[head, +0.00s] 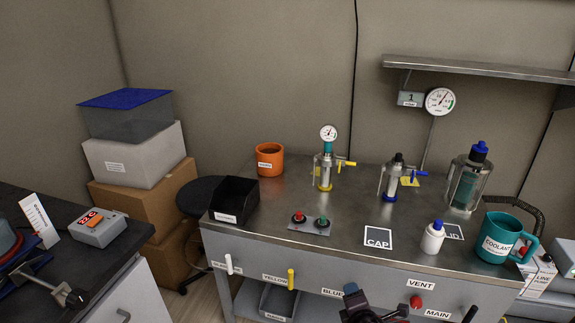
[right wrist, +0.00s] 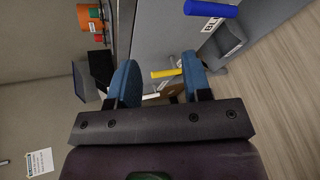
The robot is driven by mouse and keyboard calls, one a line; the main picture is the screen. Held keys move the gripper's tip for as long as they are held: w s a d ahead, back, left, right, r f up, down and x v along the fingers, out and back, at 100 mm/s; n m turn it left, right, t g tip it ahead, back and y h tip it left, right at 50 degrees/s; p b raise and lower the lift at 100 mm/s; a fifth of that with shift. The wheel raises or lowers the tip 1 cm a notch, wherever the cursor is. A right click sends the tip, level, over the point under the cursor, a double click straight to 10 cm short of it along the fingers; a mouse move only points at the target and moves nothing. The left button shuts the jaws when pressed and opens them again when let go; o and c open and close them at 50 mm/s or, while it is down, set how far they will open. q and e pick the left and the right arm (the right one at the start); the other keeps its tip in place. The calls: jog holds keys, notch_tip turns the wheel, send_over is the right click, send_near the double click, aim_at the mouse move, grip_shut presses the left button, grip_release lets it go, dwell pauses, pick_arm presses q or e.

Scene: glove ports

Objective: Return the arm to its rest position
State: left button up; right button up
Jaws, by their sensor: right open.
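My right gripper (head: 375,304) shows at the bottom edge of the head view, in front of the workbench's drawer panel. In the right wrist view its two blue fingertips (right wrist: 160,80) stand apart, with nothing held between them. The yellow handle (right wrist: 167,73) appears beyond the gap, apart from the fingers. The blue handle (right wrist: 210,8) is at the top of that view. Most of my right arm is outside the head view. My left gripper does not show in either view.
The steel workbench (head: 345,225) carries a black bin (head: 234,200), orange pot (head: 269,160), two valve fittings, a white bottle (head: 433,237) and a teal coolant mug (head: 497,238). The yellow handle (head: 291,279) and white handle (head: 229,264) stick out from its front. A dark side table (head: 130,237) stands left.

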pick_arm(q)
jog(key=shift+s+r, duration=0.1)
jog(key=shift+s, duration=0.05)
pick_arm(e)
jog(key=s+d+m+g, duration=0.1)
jog(key=s+d+m, duration=0.2)
jog(key=s+m, duration=0.4)
jog(key=s+d+m+g, duration=0.1)
jog(key=s+d+m, duration=0.2)
jog(key=s+m, duration=0.4)
jog(key=s+d+m, duration=0.3)
jog(key=s+m, duration=0.4)
jog(key=s, duration=0.9)
jog(key=shift+s+d+g, duration=0.15)
jog(key=shift+d+g, duration=0.15)
jog(key=shift+g, duration=0.1)
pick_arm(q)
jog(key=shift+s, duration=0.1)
